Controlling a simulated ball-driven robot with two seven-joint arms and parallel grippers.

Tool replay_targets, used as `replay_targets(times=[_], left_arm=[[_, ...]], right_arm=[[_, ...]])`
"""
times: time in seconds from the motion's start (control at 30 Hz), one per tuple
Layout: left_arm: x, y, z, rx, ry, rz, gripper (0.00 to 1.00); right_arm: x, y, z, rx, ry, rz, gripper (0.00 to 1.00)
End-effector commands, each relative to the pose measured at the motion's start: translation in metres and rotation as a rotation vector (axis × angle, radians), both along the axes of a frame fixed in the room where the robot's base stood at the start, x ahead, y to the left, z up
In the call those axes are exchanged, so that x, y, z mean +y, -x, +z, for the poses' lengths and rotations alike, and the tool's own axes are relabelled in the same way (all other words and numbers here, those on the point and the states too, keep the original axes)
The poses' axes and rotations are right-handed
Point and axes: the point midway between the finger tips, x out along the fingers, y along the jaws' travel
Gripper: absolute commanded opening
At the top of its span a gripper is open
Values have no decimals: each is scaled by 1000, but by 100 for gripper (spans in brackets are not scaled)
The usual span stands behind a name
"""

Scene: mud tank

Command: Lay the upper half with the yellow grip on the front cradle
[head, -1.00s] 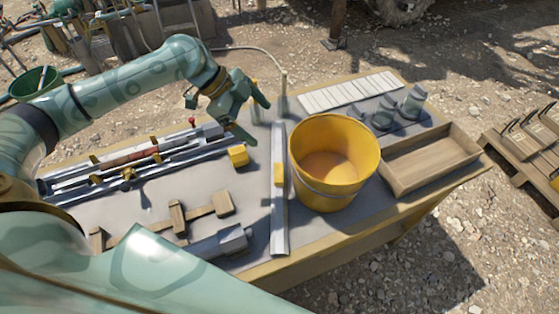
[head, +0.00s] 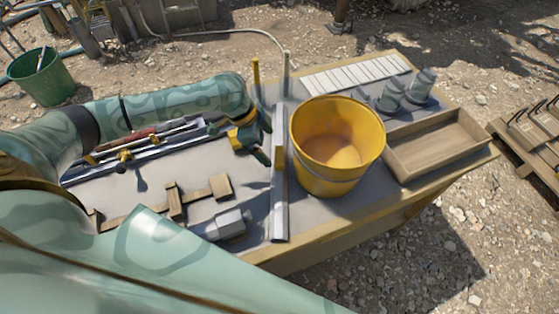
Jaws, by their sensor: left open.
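A long grey metal half-channel (head: 279,205) lies along the right part of the table, from back to front in the head view. Its small yellow grip (head: 280,158) sits near the middle of its length. My left gripper (head: 258,142) is open and low over the table, just left of this channel and near the grip. I cannot tell whether a finger touches it. A yellow block (head: 240,138) shows partly behind the fingers. A low wooden cradle (head: 174,201) with upright blocks lies at the front left of the table. My right gripper is not in view.
A yellow bucket (head: 337,175) stands close to the right of the channel. A wooden tray (head: 432,165) and grey cylinders (head: 391,96) are farther right. A metal rail assembly (head: 110,168) lies behind the cradle, partly hidden by my arm.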

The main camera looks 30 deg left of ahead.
Motion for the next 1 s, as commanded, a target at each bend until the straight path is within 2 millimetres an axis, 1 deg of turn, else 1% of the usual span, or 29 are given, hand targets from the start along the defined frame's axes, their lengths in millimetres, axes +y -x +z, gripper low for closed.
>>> replay_targets(times=[0.2, 0.3, 0.5, 0.53, 0.73, 0.8, 1.0], left_arm=[[-17, -4, -32, 5, 2, -1, 89], [-21, -6, -43, 4, 2, -1, 89], [-21, -7, -43, 1, -1, 0, 89], [-21, -7, -43, 1, -1, 0, 86], [-21, -7, -43, 1, 0, 0, 31], [-22, -7, -42, -1, 2, 0, 20], [-21, -7, -41, -1, 2, 0, 20]], right_arm=[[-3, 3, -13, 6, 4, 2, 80], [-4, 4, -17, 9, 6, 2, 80], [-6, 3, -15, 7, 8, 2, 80], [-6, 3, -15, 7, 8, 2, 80], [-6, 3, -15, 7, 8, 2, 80], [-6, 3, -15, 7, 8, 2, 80], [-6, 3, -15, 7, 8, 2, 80]])
